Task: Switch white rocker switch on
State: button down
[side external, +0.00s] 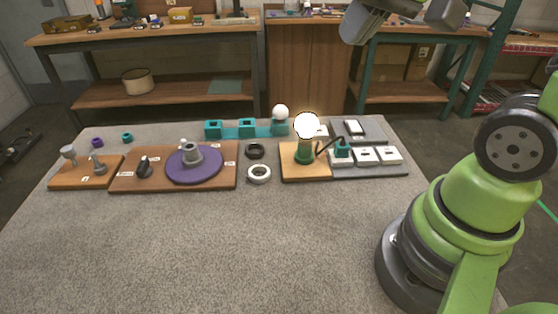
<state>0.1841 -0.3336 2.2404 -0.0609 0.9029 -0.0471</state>
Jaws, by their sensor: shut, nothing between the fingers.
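The white rocker switch (353,127) sits in a dark frame on the grey panel (375,134) at the back right of the table. Its tilt is too small to tell. A lamp with a green base (304,154) stands on a wooden board to its left, and its round bulb (308,126) looks bright with a warm rim. A black cord runs from the lamp to a teal plug (342,147) at the left white socket. My gripper (365,22) is high at the top edge, above and apart from the switch, shut and empty; part of it is cut off.
Two more white sockets (376,155) lie right of the plug. A teal rack (247,130) with a white globe (281,112), two rings (258,173), and a board with a purple disc (195,165) stand leftward. The table's front (200,250) is clear.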

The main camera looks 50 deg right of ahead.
jog(key=s+a+n+t+y, duration=0.1)
jog(key=s+a, duration=0.3)
jog(key=s, duration=0.3)
jog(key=shift+a+t+y, duration=0.3)
jog(key=shift+a, duration=0.05)
jog(key=shift+w, duration=0.1)
jog(key=w+d+n+g+h, duration=0.2)
jog(key=w+d+n+g, duration=0.35)
jog(key=w+d, duration=0.85)
jog(key=w+d+f+n+g, duration=0.1)
jog(key=d+f+n, duration=0.7)
jog(key=d+f, duration=0.5)
jog(key=d, duration=0.3)
jog(key=shift+w+f+g, duration=0.3)
jog(key=shift+f+g, duration=0.05)
jog(key=shift+f, duration=0.05)
